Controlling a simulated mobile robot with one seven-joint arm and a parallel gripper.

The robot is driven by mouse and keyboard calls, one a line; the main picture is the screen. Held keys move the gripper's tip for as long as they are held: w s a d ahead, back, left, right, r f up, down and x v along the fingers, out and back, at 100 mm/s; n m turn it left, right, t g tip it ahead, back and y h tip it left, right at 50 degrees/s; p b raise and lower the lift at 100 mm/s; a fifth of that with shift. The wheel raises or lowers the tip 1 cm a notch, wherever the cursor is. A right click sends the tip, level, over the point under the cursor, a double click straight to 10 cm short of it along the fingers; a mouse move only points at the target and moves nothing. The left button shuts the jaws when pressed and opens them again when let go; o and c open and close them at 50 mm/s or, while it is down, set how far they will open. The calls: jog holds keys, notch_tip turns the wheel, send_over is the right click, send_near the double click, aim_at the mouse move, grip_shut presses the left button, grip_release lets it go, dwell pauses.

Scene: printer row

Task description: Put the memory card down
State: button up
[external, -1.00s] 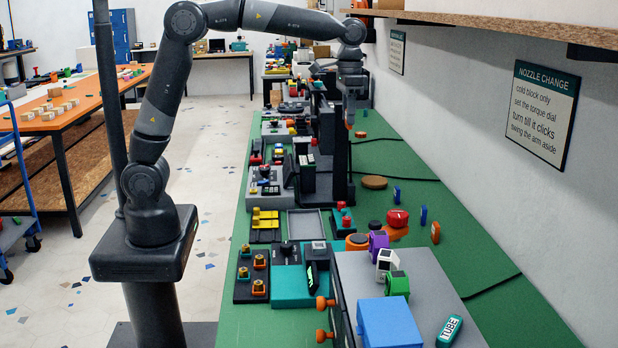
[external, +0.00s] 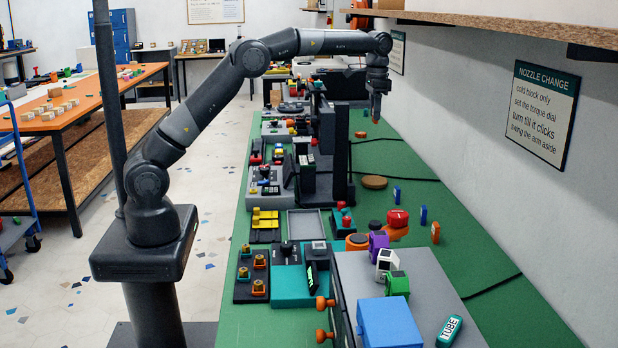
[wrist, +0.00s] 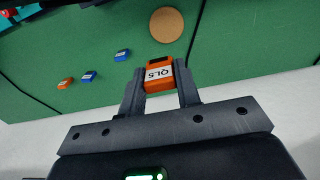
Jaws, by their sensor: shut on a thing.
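My gripper (external: 375,112) is shut on an orange memory card (wrist: 157,86) with a white label that reads QL5. In the wrist view the card sits between the two fingertips (wrist: 159,88), its label facing the camera. In the external view the gripper points down over the far part of the green bench (external: 410,262), near the wall, and the card is only a small orange spot. I cannot tell its exact height above the bench.
A round cork disc (external: 374,182) lies on the bench, with blue cards (external: 397,195) and an orange card (external: 435,232) nearer the camera. A small orange piece (external: 361,134) lies near the gripper. Printers (external: 328,150) stand left. A shelf (external: 500,30) juts from the wall.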

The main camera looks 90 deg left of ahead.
send_near(372, 182)
notch_tip(372, 182, down, 5)
jog(key=shift+a+f, duration=0.1)
jog(key=shift+a, duration=0.05)
dwell(0.4)
jog(key=shift+f, duration=0.1)
jog(key=o, duration=0.9)
jog(key=shift+o, duration=0.2)
notch_tip(372, 182, up, 12)
jog(key=shift+r, duration=0.2)
